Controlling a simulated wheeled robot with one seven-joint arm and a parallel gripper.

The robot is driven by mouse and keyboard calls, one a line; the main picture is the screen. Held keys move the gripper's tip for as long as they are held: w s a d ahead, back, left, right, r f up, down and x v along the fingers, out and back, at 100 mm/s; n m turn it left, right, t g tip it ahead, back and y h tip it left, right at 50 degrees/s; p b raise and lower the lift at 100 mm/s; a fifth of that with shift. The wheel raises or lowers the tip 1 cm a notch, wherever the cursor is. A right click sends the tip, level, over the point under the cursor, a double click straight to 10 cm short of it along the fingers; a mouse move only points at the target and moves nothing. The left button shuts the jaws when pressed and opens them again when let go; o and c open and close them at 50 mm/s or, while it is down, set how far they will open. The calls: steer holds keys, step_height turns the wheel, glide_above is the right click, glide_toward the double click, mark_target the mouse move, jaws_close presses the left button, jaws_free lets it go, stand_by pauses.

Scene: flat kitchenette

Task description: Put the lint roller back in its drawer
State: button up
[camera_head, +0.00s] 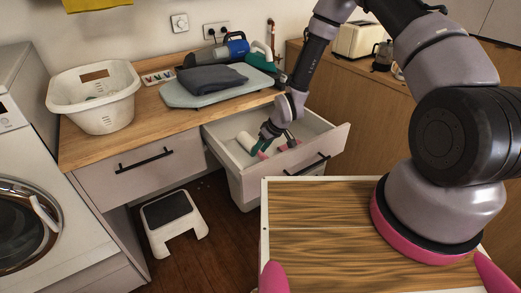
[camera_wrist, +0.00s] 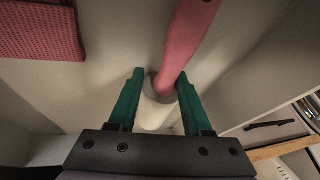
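The lint roller, with a white cylinder (camera_head: 246,141) and a pink handle, lies in the open drawer (camera_head: 329,141). My gripper (camera_head: 274,146) reaches down into this drawer, beside the cylinder. In the wrist view, the green fingers of my gripper (camera_wrist: 160,73) stand apart on either side of the roller, with visible gaps. The pink handle (camera_wrist: 187,45) extends up between and past the fingertips, and the white cylinder (camera_wrist: 153,113) lies nearer the palm. The palm hides part of the view below it.
A red patterned item (camera_wrist: 38,30) lies in the drawer at the wrist view's upper left. The drawer walls stand close around my gripper. The wooden counter (camera_head: 140,120) holds a white basket (camera_head: 105,112) and an ironing board (camera_head: 205,96) with folded cloth. A step stool (camera_head: 172,212) stands below.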

steer(key=shift+s+d+f, duration=0.25)
steer(key=shift+s+f, duration=0.1)
steer(key=shift+f, duration=0.15)
steer(key=shift+w+r, duration=0.1)
steer(key=shift+r, duration=0.4)
steer(key=v, duration=1.2)
steer(key=shift+w+a+r, duration=0.15)
steer(key=shift+a+r, duration=0.1)
steer(key=d+r+m+t+h, duration=0.15)
steer(key=d+r, duration=0.25)
steer(key=r, duration=0.4)
steer(key=d+r+m+h, duration=0.1)
steer(key=d+r+m, duration=0.1)
steer(key=d+r, duration=0.45)
steer(key=d+r+m+t+h, duration=0.1)
steer(key=d+r+m, duration=0.15)
steer(key=r, duration=0.65)
steer(key=s+d+r+m+t, duration=0.1)
steer(key=s+d+r+m, duration=0.2)
steer(key=s+r, duration=0.5)
steer(key=s+d+r+m+t, duration=0.1)
steer(key=s+d+r+m, duration=0.2)
steer(key=s+r, duration=0.6)
steer(key=shift+s+d+r+y, duration=0.3)
steer(key=shift+d+r+y, duration=0.2)
steer(key=shift+r, duration=0.45)
